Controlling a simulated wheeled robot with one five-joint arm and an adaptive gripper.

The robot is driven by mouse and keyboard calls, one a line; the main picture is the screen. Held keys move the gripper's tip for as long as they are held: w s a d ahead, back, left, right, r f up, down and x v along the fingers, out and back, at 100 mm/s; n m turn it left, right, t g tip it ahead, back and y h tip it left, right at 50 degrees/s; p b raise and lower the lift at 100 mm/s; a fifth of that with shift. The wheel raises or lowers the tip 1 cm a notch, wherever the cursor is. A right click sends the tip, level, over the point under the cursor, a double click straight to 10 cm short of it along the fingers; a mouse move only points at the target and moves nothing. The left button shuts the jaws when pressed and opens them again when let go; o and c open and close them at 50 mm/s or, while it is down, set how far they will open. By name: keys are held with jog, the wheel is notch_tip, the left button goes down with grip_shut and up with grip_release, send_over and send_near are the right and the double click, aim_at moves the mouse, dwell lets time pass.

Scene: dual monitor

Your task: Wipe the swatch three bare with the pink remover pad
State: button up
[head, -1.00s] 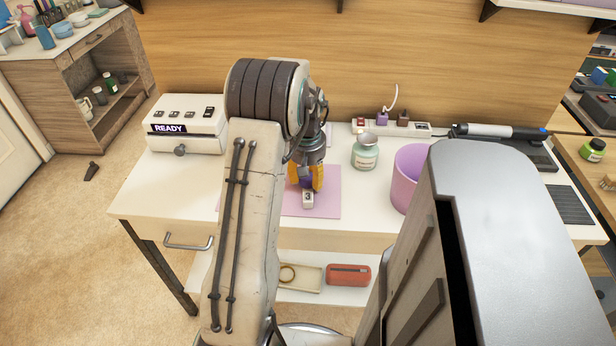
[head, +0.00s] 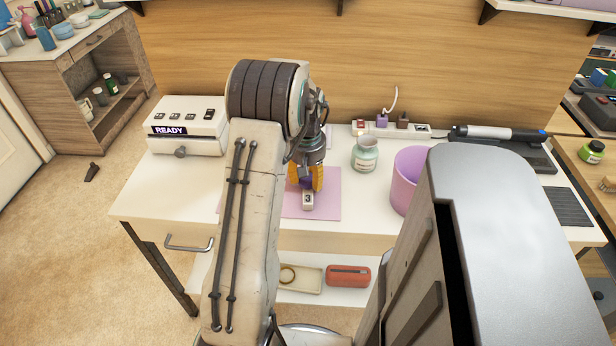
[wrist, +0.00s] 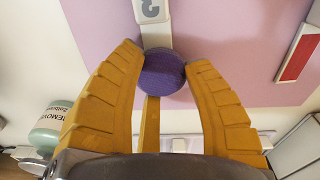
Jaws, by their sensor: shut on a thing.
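My gripper (head: 306,184) is shut on a round purple pad (wrist: 162,78), pointing down over the pink mat (head: 328,204). The pad looks purple rather than pink. The white swatch marked 3 (head: 308,200) lies on the mat just in front of the fingers. In the wrist view its numbered end (wrist: 152,10) shows at the top, and the pad covers the part beyond it. Any color there is hidden, and I cannot tell whether the pad touches it. The remover jar (head: 365,158) stands right of the mat; its label also shows in the wrist view (wrist: 50,130).
A red-striped white piece (wrist: 299,52) lies at the mat's side in the wrist view. A purple bin (head: 405,180) stands right of the jar. A power strip (head: 392,130) runs behind, and a white READY box (head: 186,125) stands left. The desk's left front is clear.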

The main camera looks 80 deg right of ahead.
jog(key=shift+r+p, duration=2.25)
jog(key=shift+r, duration=0.7)
jog(key=shift+r+p, duration=1.2)
jog(key=shift+r, duration=0.3)
